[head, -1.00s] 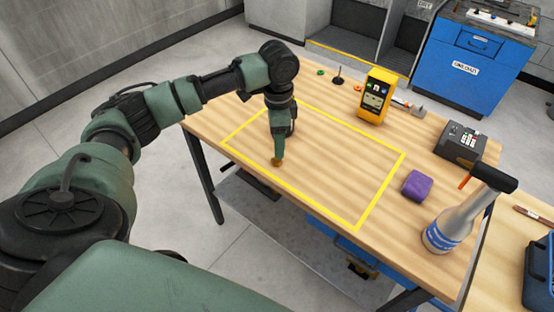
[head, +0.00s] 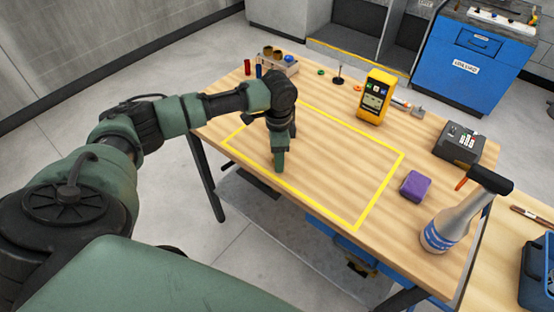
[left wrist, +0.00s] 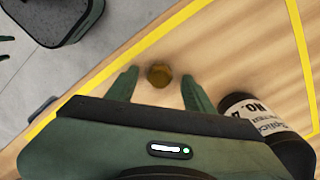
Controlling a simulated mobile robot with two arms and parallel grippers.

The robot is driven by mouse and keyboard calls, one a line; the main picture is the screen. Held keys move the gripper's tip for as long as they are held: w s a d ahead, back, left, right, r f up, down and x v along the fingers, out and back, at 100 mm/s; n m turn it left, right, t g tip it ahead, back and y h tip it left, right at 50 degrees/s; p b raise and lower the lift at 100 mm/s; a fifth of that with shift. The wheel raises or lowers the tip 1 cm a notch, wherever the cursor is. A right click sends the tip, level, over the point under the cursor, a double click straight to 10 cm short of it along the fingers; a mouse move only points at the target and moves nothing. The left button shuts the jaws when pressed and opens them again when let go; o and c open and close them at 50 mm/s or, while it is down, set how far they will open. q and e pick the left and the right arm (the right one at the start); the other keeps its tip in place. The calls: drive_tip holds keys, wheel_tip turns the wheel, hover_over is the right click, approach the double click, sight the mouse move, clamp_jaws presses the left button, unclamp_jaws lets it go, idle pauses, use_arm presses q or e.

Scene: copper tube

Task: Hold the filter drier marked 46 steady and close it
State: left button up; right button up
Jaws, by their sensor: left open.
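My left gripper (head: 280,165) is low over the left part of the yellow-outlined area in the head view. In the left wrist view its two fingers (left wrist: 160,84) are apart, one on each side of a small round brass-coloured piece (left wrist: 159,75). I cannot tell whether either finger touches it. A dark cylinder with a white printed label (left wrist: 252,112) lies to the right of the fingers, partly hidden by the gripper body. Its label is only partly readable, so I cannot confirm the mark 46. The arm hides both pieces in the head view. My right gripper is not in view.
A yellow tape outline (head: 376,198) marks the wooden table (head: 330,152). A yellow meter (head: 375,97), purple block (head: 415,186), spray bottle (head: 455,220) and keypad box (head: 459,143) stand around it. A rack with brass parts (head: 278,62) is at the back left. Most of the outlined area is clear.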

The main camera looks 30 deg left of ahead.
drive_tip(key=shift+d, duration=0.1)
use_arm(q)
clamp_jaws()
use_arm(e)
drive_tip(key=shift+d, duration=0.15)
use_arm(q)
wheel_tip(320, 180, up, 20)
drive_tip(key=b, duration=0.2)
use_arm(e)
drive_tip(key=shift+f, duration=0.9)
